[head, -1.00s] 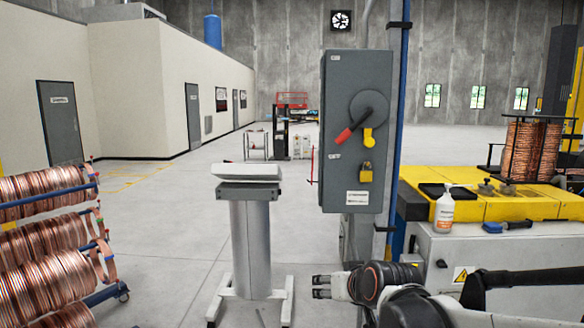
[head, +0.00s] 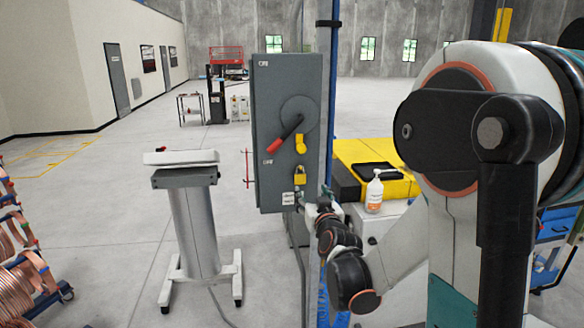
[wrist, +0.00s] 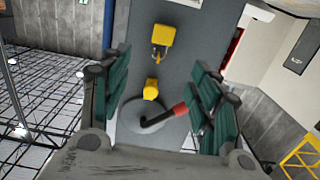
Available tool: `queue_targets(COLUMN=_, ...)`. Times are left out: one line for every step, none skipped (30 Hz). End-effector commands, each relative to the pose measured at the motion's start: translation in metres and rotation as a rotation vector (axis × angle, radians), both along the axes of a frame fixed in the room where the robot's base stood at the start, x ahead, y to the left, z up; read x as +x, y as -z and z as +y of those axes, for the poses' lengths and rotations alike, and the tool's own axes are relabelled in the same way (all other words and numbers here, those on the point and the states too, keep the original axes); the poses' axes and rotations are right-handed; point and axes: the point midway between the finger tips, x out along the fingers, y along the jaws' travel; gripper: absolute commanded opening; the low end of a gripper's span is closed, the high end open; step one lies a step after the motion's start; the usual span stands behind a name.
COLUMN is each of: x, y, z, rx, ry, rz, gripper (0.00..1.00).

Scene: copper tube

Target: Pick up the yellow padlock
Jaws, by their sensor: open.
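The yellow padlock (head: 300,176) hangs on the front of the grey switch box (head: 272,130), below a yellow tab (head: 300,144) and the red-handled rotary switch (head: 290,134). In the wrist view, which is upside down, the padlock (wrist: 164,38) shows whole, with its shackle toward the middle of the picture. My gripper (head: 313,203) is in front of the box's lower right corner, slightly below the padlock. In the wrist view its green-padded fingers (wrist: 160,95) are spread wide, with nothing between them. The padlock lies beyond the fingertips, apart from them.
A white-topped pedestal (head: 182,157) stands left of the box. Copper coils (head: 15,255) are at the far left. The floor between the coils and pedestal is clear.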

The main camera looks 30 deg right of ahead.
Motion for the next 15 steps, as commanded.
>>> queue_targets(x=0.002, y=-0.002, z=-0.002, rx=-0.002, ry=0.004, rz=-0.004, gripper=0.57)
queue_targets(x=0.004, y=-0.002, z=-0.004, rx=-0.003, ry=0.005, rz=-0.005, gripper=0.57)
queue_targets(x=0.009, y=-0.001, z=-0.005, rx=-0.004, ry=0.005, rz=-0.005, gripper=0.57)
queue_targets(x=0.013, y=0.000, z=-0.006, rx=-0.004, ry=0.005, rz=-0.005, gripper=0.57)
queue_targets(x=0.018, y=0.000, z=-0.007, rx=-0.005, ry=0.005, rz=-0.005, gripper=0.57)
queue_targets(x=0.025, y=0.001, z=-0.009, rx=-0.004, ry=0.005, rz=-0.005, gripper=0.57)
queue_targets(x=0.032, y=0.001, z=-0.011, rx=-0.003, ry=0.004, rz=-0.004, gripper=0.57)
queue_targets(x=0.037, y=0.001, z=-0.012, rx=-0.003, ry=0.004, rz=-0.004, gripper=0.57)
queue_targets(x=0.045, y=0.002, z=-0.015, rx=-0.003, ry=0.004, rz=-0.004, gripper=0.57)
queue_targets(x=0.050, y=0.002, z=-0.016, rx=-0.003, ry=0.004, rz=-0.004, gripper=0.57)
queue_targets(x=0.055, y=0.002, z=-0.017, rx=-0.003, ry=0.004, rz=-0.004, gripper=0.57)
queue_targets(x=0.062, y=0.003, z=-0.019, rx=-0.003, ry=0.004, rz=-0.004, gripper=0.57)
queue_targets(x=0.066, y=0.003, z=-0.020, rx=-0.003, ry=0.004, rz=-0.004, gripper=0.57)
queue_targets(x=0.069, y=0.003, z=-0.021, rx=-0.003, ry=0.004, rz=-0.004, gripper=0.57)
queue_targets(x=0.074, y=0.003, z=-0.023, rx=-0.003, ry=0.004, rz=-0.004, gripper=0.57)
